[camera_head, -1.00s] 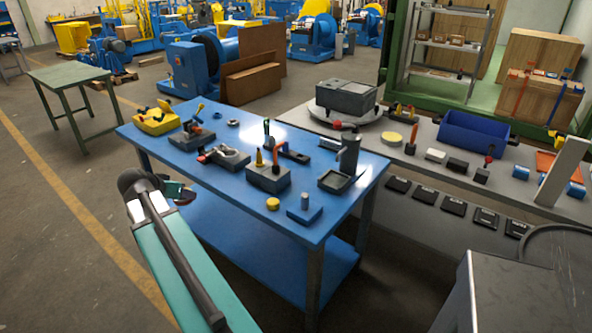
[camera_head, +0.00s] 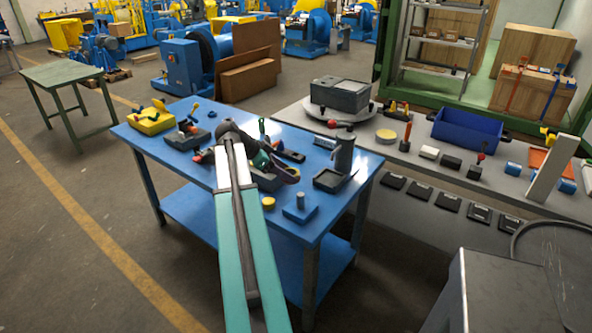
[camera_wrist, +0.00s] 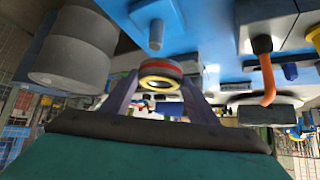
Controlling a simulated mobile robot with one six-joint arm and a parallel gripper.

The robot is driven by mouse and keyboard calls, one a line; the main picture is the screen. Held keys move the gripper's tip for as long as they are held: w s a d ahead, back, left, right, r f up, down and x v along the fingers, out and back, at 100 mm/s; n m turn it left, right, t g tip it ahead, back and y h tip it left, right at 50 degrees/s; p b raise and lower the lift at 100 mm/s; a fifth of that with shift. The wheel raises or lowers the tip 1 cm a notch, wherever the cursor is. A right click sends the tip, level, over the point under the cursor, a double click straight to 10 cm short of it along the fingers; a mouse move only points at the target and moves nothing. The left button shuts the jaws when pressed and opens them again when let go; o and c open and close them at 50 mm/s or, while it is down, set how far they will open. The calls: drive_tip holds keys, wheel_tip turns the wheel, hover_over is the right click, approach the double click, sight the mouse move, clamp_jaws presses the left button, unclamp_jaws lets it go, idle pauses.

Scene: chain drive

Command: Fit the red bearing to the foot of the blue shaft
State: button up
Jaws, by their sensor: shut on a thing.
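My gripper (camera_wrist: 160,88) is shut on the red bearing (camera_wrist: 168,66), a short ring with a red band, dark body and pale yellow inside. In the head view my gripper (camera_head: 288,174) is over the blue table (camera_head: 330,213), partly hidden by my arm, and the bearing cannot be made out clearly. A blue block with an upright grey pin (camera_head: 300,201) stands near the table's front edge. The pin also shows in the wrist view (camera_wrist: 156,34), beyond the bearing and apart from it. I cannot clearly pick out a blue shaft.
A dark cylinder (camera_head: 344,154) and a dark tray (camera_head: 329,181) stand to the right. A yellow disc (camera_head: 268,203) lies left of the pin block. A yellow bin (camera_head: 151,121) is at the far left.

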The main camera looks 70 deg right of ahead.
sight(296, 175)
drive_tip(key=s, duration=0.1)
drive_tip(key=s+m, duration=0.1)
drive_tip(key=s+d, duration=0.1)
drive_tip(key=shift+s+d+r+g+y, duration=0.1)
drive_tip(key=shift+s+r+g+y, duration=0.2)
drive_tip(key=shift+g+y, duration=0.1)
drive_tip(key=shift+w+f+b, duration=0.1)
drive_tip(key=shift+w+b, duration=0.05)
drive_tip(key=shift+b, duration=0.2)
drive_tip(key=shift+f+b, duration=1.9)
drive_tip(key=shift+f, duration=0.9)
drive_tip(key=shift+b, duration=0.75)
idle(0.3)
drive_tip(key=shift+f+b, duration=1.55)
drive_tip(key=shift+f, duration=0.75)
idle(0.8)
